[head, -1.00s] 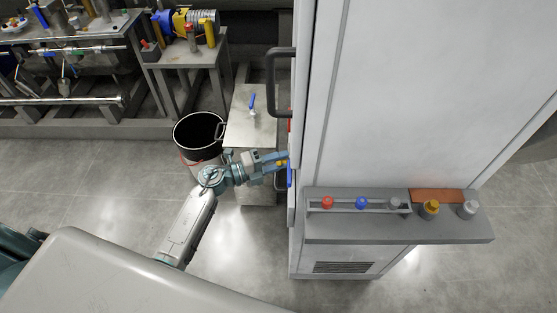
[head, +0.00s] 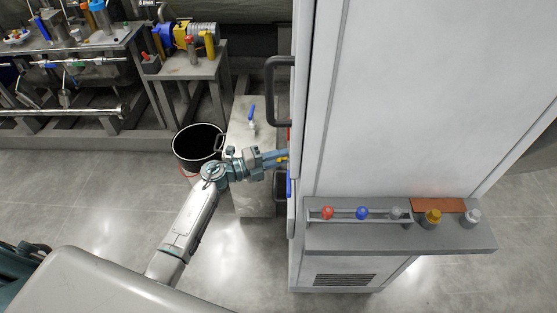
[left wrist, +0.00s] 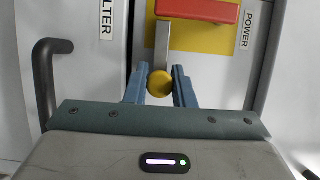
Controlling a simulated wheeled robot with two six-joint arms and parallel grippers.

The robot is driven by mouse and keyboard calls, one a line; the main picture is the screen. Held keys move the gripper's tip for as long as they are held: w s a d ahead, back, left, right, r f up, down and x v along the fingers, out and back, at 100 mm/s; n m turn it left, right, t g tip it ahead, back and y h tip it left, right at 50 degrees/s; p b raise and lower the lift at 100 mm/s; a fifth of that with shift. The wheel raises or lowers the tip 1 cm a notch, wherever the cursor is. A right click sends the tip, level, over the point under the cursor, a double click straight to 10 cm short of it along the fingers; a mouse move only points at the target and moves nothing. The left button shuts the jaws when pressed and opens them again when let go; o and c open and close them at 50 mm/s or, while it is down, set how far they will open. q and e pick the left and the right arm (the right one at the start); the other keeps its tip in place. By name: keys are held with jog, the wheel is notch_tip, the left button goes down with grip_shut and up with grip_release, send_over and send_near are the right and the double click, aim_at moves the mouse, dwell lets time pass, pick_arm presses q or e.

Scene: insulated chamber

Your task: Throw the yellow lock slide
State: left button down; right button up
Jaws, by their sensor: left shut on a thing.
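The yellow lock slide shows as a round yellow knob (left wrist: 160,84) in the left wrist view, just below a grey upright bar on a yellow plate (left wrist: 205,38). A small yellow part of it (head: 282,158) also shows at the cabinet's left face in the head view. My left gripper (left wrist: 159,76) has its two blue fingers on either side of the knob, shut on it. In the head view the left gripper (head: 279,159) reaches the cabinet from the left. The knob's far side is hidden. My right gripper is in neither view.
A red handle (left wrist: 197,10) sits above the knob, and a dark door handle (left wrist: 47,85) stands to the left. The tall white cabinet (head: 420,90) has a shelf of knobs (head: 350,240). A black bucket (head: 198,142) stands behind my left arm.

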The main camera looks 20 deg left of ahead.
pick_arm(q)
jog(key=c, duration=1.5)
grip_release()
jog(key=shift+w+r, duration=0.1)
jog(key=shift+o, duration=1.2)
jog(key=shift+w+a, duration=0.1)
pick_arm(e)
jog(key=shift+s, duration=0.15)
pick_arm(q)
jog(key=b+v, duration=0.2)
jog(key=v, duration=0.8)
jog(key=shift+s+a, duration=0.25)
jog(key=shift+s, duration=0.05)
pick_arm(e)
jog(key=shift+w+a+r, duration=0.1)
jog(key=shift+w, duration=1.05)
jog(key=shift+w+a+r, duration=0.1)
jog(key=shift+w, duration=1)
